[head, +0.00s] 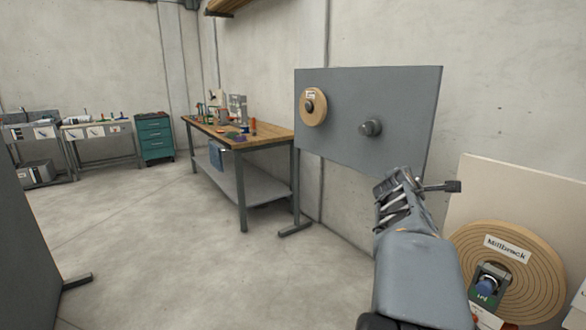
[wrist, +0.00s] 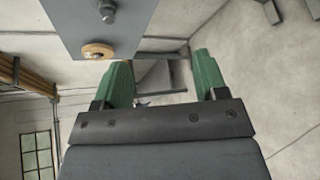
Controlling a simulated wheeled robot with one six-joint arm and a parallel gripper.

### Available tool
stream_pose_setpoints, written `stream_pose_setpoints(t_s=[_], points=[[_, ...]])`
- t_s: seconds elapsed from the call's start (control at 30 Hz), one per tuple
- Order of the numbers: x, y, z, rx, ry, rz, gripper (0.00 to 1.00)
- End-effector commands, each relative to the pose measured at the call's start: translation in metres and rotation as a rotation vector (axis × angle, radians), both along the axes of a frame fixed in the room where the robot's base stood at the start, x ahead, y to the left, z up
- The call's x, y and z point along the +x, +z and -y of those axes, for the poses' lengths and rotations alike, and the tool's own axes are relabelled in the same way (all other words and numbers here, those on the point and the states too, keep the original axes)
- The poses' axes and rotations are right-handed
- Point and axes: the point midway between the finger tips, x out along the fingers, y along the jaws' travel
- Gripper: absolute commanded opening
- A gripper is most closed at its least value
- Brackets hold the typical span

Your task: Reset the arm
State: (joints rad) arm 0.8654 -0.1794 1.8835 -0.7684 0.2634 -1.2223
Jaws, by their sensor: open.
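My gripper (wrist: 162,60) shows in the wrist view with its two green fingers spread apart. It is open, and nothing is held between the fingers. In the head view my raised arm stands at the lower right, in front of the grey panel's lower right edge. The fingers cannot be made out clearly there.
The upright grey panel (head: 400,95) bears a small tan spool (head: 313,108) and a bare grey hub (head: 371,128). A large tan spiral disc (head: 535,260) labelled Millbrook stands at right, near my arm. A workbench (head: 270,137) stands left of the panel. Open floor (head: 150,240) lies left.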

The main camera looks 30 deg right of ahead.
Motion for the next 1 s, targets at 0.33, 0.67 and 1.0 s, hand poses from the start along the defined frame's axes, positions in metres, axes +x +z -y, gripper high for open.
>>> stream_pose_setpoints(t_s=[0.33,0.67,1.0], points=[[0.027,-0.028,-0.258,0.997,-0.222,0.327,0.66],[-0.035,-0.052,-0.377,1.38,-0.557,0.23,0.66],[-0.044,-0.055,-0.388,1.41,-0.604,0.214,0.66]])
